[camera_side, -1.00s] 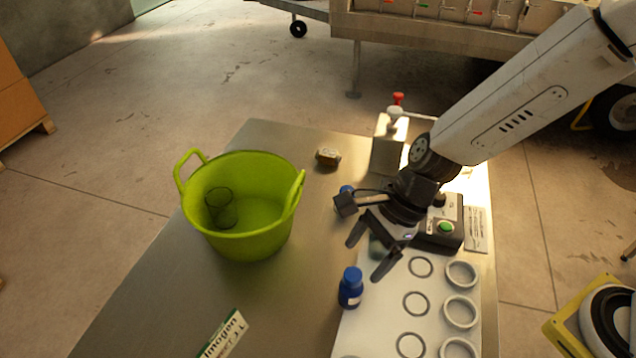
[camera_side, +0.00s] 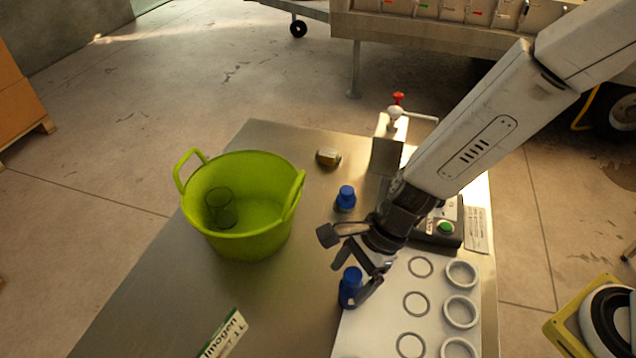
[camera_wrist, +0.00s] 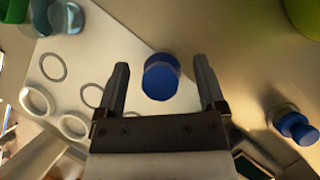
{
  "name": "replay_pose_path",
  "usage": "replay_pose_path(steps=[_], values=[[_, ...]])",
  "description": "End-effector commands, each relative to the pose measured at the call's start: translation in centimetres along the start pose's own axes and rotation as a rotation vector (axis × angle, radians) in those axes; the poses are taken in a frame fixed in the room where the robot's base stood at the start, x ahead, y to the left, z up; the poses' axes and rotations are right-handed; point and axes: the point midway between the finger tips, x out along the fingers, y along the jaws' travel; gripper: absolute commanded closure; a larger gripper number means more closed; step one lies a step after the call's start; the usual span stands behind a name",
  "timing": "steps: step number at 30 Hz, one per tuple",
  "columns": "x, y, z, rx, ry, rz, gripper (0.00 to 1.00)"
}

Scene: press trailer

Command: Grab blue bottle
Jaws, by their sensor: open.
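A blue bottle (camera_side: 349,287) stands upright at the left edge of the white board, and my gripper (camera_side: 352,276) is right at it. In the wrist view the same bottle's cap (camera_wrist: 161,77) lies between the two open fingers of my gripper (camera_wrist: 161,80), with a gap on each side. A second blue bottle (camera_side: 345,198) stands farther back on the table. It also shows at the right of the wrist view (camera_wrist: 293,124). My gripper is open and empty.
A green tub (camera_side: 240,240) with a dark glass inside stands left on the metal table (camera_side: 150,290). A white board (camera_side: 385,325) with rings lies right. A small brown-gold object (camera_side: 328,157), a lever device (camera_side: 388,150) and a green-button box (camera_side: 437,232) stand behind.

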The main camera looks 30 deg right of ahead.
Motion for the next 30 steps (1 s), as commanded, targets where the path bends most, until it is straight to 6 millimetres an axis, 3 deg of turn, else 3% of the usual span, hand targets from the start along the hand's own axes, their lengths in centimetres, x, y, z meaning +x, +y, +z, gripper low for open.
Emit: replay_pose_path(steps=[6, 23, 30], values=[[1.38, 0.02, 0.01, 0.000, 0.000, 0.001, 0.11], [1.47, 0.01, 0.00, 0.000, 0.000, 0.000, 0.11], [1.46, 0.01, -0.01, 0.000, 0.000, 0.000, 0.87]])
